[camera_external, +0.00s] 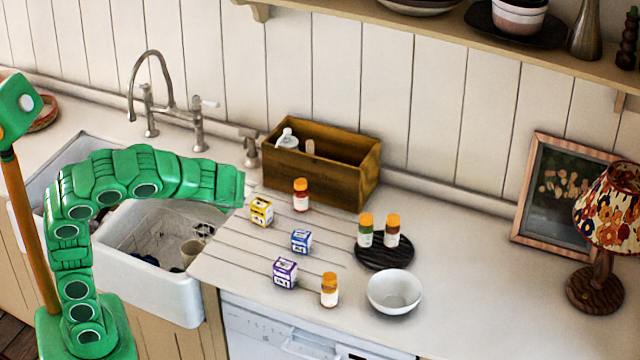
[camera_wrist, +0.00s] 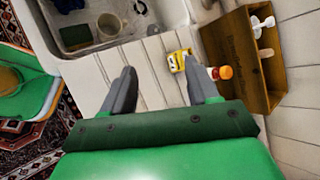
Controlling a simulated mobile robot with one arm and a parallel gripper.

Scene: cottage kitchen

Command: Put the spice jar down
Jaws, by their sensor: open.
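Several spice jars stand on the counter. A red jar with an orange cap (camera_external: 301,197) is near the wooden box. A green jar (camera_external: 365,232) and a brown jar (camera_external: 392,232) stand on a dark round board (camera_external: 384,256). Another orange-capped jar (camera_external: 329,291) stands beside the white bowl. My gripper (camera_wrist: 161,88) is open, with nothing between its fingers. In the wrist view, an orange-capped jar (camera_wrist: 224,72) shows just outside the right finger, partly hidden by it. In the external view, my arm ends above the counter near the sink and its fingers cannot be made out.
Yellow (camera_external: 261,212), blue (camera_external: 301,241) and purple (camera_external: 285,273) boxes stand on the grooved counter. A wooden box (camera_external: 341,183) is behind them, the sink (camera_external: 150,290) to the left. A white bowl (camera_external: 394,292) is in front. The counter is clear right of the board, up to the lamp (camera_external: 597,285).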

